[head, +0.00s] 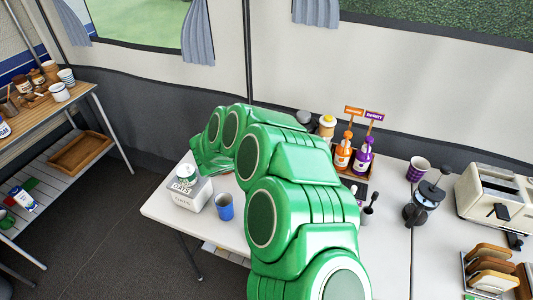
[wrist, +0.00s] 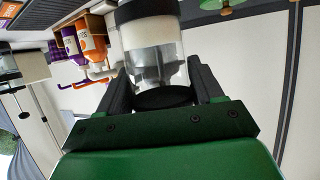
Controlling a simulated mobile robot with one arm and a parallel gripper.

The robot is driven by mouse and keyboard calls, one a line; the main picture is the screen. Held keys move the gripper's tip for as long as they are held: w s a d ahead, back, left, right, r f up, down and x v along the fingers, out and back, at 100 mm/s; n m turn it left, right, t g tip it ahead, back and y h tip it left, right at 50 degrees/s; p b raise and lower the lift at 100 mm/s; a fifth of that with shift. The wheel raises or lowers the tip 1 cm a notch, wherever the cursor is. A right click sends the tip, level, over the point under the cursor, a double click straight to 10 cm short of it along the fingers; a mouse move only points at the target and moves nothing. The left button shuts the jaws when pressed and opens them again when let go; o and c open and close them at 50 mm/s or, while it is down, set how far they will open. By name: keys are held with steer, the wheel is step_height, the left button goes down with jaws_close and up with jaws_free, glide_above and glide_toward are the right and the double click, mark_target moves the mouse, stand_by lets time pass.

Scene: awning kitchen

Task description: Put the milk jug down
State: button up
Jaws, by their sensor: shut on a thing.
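In the wrist view my gripper (wrist: 160,82) is shut on the milk jug (wrist: 156,48), a clear container with white contents and a dark band at the picture's top. A finger lies on each side of it. In the head view my green arm reaches over the white table (head: 157,208) and hides the gripper and the jug. I cannot tell from these frames how high the jug is above the table.
Orange (head: 343,153) and purple (head: 363,158) bottles stand behind the arm.

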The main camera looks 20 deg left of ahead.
steer(key=shift+w+a+f, duration=0.3)
steer(key=shift+w+f, duration=0.2)
steer(key=shift+f, duration=0.2)
steer(key=shift+w+a+f, duration=0.3)
steer(key=shift+w+f, duration=0.15)
steer(key=shift+f, duration=0.25)
steer(key=shift+w+a+f, duration=0.3)
steer(key=shift+w+f, duration=0.2)
steer(key=shift+f, duration=0.2)
steer(key=shift+w+a+f, duration=0.2)
steer(key=shift+w+f, duration=0.1)
steer(key=shift+f, duration=1.55)
steer(key=shift+f, duration=0.15)
steer(key=o, duration=1.2)
steer(key=shift+s+a+r, duration=0.25)
steer(key=shift+s+r, duration=0.15)
steer(key=shift+s, duration=0.1)
steer(key=shift+v, duration=3.2)
